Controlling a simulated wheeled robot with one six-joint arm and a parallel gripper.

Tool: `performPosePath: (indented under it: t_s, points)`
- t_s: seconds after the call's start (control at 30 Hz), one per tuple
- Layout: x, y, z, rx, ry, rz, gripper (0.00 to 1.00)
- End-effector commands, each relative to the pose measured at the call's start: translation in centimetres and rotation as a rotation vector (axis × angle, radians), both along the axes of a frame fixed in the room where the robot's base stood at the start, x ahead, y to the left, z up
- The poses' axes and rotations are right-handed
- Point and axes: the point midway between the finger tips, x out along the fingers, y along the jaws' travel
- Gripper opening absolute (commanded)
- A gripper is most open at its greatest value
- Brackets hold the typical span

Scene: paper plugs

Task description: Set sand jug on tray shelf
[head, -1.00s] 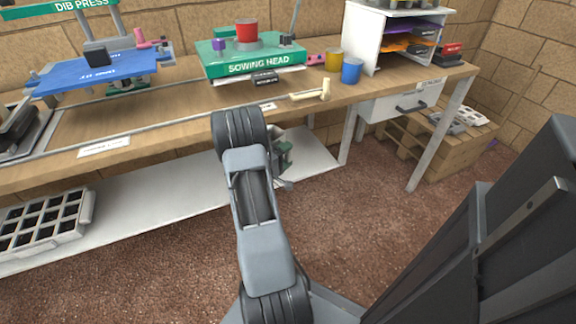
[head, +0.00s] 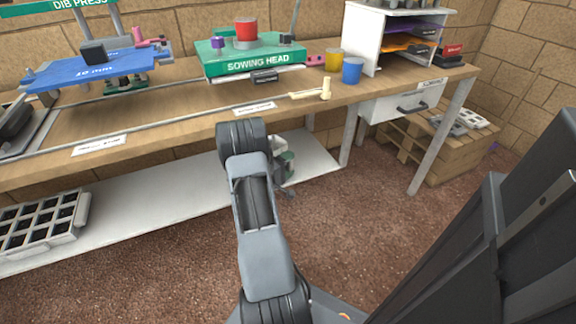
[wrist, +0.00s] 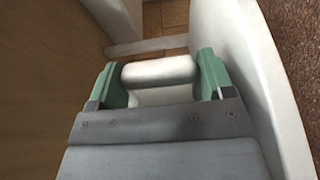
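My gripper (wrist: 163,78) has green fingers on both sides of a white, rounded piece, which I take to be the sand jug (wrist: 160,69). The fingers appear to touch it at both ends. Most of the jug is hidden by the gripper, so its upright or tilted pose cannot be told. In the head view my gripper (head: 284,160) is at the bench's front, over the right part of the white lower shelf (head: 150,227), partly behind my arm. I cannot tell whether the jug touches the shelf.
A white cell tray (head: 42,222) sits at the shelf's left end. The wooden bench top (head: 180,117) overhangs the shelf. A bench leg (head: 438,140) and drawer (head: 400,104) are at right. The shelf's middle is clear. Yellow (head: 334,60) and blue (head: 352,71) cups stand above.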

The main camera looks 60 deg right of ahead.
Motion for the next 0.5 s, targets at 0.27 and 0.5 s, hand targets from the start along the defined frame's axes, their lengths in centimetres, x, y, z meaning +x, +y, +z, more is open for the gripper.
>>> performPosePath:
  t_s: [0.27,0.5]
  points:
    - [-0.01,0.01,0.04,0.0,0.0,0.0,0.97]
    - [0.0,0.01,0.28,0.0,0.0,0.0,0.97]
